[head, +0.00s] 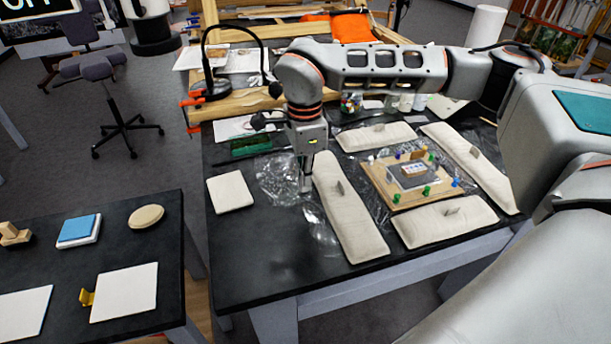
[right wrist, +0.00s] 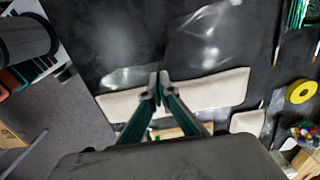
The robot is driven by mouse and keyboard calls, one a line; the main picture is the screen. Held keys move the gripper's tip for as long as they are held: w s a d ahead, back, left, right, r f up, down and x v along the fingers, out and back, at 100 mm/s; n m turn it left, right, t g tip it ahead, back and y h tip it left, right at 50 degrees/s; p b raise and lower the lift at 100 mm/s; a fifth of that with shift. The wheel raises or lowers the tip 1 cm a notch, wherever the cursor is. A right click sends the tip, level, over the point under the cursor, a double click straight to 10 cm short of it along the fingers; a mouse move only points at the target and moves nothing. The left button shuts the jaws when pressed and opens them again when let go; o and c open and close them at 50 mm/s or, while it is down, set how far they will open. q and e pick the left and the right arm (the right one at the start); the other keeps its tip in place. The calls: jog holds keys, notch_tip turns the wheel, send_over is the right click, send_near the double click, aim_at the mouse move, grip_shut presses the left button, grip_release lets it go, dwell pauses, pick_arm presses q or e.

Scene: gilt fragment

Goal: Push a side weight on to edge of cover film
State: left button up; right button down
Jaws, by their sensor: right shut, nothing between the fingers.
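My right gripper (head: 306,187) points down, shut and empty, at the left side of a long beige side weight (head: 352,215) with a small upright tab. I cannot tell whether the fingertips touch it. In the right wrist view, the closed fingertips (right wrist: 158,78) overlap the beige weight (right wrist: 215,92). Clear, crinkled cover film (head: 279,180) lies on the black table left of the weight and shows around the board. Other beige weights lie at the back (head: 376,137), right (head: 472,166) and front (head: 445,221). My left gripper is out of view.
Between the weights, a wooden board (head: 403,195) carries a grey piece and several coloured pegs. A pale square pad (head: 230,191) lies left of the film. A black lamp (head: 208,90) stands behind. The table's front left corner is clear.

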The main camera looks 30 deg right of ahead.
aim_at(337, 193)
notch_tip(337, 193, down, 7)
jog(key=shift+f, duration=0.1)
jog(key=d, duration=0.3)
jog(key=shift+s+r, duration=0.2)
jog(key=shift+s, duration=0.15)
jog(key=shift+d+p, duration=0.3)
jog(key=shift+d, duration=0.1)
jog(key=shift+s, duration=0.1)
jog(key=d+p, duration=0.1)
jog(key=d, duration=0.1)
jog(key=s+d+p, duration=0.1)
jog(key=d, duration=0.1)
jog(key=shift+d+r+p, duration=0.1)
jog(key=shift+d+p, duration=0.05)
jog(key=shift+p, duration=0.2)
